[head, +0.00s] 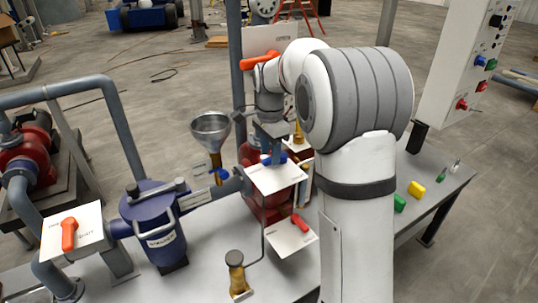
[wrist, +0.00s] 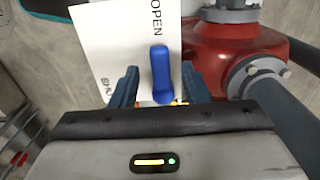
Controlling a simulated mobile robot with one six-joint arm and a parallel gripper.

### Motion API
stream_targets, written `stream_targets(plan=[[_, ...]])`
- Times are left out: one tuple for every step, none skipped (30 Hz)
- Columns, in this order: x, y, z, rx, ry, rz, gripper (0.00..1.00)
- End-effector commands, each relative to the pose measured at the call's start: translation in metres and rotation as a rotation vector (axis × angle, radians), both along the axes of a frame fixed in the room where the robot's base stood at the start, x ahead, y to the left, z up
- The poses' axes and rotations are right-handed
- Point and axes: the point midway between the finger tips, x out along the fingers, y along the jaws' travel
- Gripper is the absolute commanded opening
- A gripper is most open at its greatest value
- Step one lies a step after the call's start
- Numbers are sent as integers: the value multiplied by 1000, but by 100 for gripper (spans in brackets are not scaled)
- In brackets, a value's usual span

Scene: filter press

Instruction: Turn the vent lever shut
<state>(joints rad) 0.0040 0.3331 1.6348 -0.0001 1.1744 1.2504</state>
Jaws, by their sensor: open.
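A blue lever (wrist: 160,75) sits on a white plate (wrist: 105,40) marked OPEN and SHUT. Its upper end in the wrist view points toward the word OPEN, and SHUT is at the lower left. My gripper (wrist: 160,68) is open, with one finger on each side of the lever and small visible gaps. In the head view the blue lever (head: 266,160) shows partly under my gripper (head: 271,145), above its white plate (head: 277,178). No label naming this lever as the vent is legible.
A red valve body (wrist: 230,48) is close on the right of the plate. A funnel (head: 210,128) stands left of my gripper. Other levers are a red one (head: 300,222), an orange one (head: 68,234) and another orange one (head: 258,62). A blue strainer pot (head: 157,235) stands front left.

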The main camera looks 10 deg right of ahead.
Motion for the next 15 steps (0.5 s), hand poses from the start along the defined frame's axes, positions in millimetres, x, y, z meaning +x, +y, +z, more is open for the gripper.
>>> stream_targets(plan=[[0, 0, -5, 0, 1, 0, 42], [0, 0, -7, 0, 1, 0, 42], [0, 0, -10, 0, 0, 0, 42], [0, 0, -11, 0, 1, 0, 42], [0, 0, -11, 0, 1, 0, 42], [0, 0, -12, 0, 0, 0, 42], [0, 0, -12, 0, 0, 0, 42], [0, -1, -12, 0, 0, 0, 42], [0, -1, -12, 0, 0, 0, 42], [0, -1, -12, 0, 0, 0, 42], [0, -1, -12, 0, 0, 0, 42], [0, -1, -12, 0, 0, 0, 42], [0, -1, -12, 0, 0, 0, 39], [0, -1, -12, 0, 0, 0, 37], [0, -1, -12, 0, 0, 0, 34]])
